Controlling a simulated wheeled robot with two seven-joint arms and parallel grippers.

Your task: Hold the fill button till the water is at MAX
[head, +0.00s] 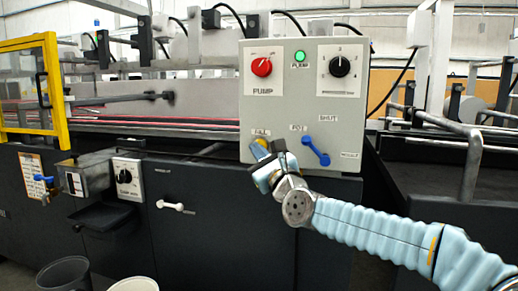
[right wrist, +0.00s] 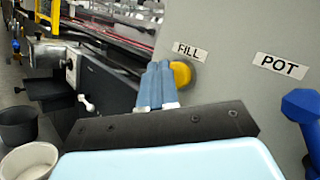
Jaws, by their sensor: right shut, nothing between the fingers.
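The yellow fill button (head: 259,148) is on the lower left of the grey control box (head: 300,110), under the FILL label. My right gripper (head: 263,158) is shut and empty, with its tips at the button and partly covering it. In the right wrist view the blue fingers (right wrist: 157,84) lie together against or just in front of the yellow button (right wrist: 181,74). I cannot tell how far the button is pressed. I can make out no water level or MAX mark. My left gripper is out of view.
The box also has a red pump knob (head: 261,67), a lit green lamp (head: 300,57), a black dial (head: 340,66) and a blue POT lever (head: 316,151) right of my gripper. A dark bucket (head: 63,274) and a white bucket (head: 134,285) stand below.

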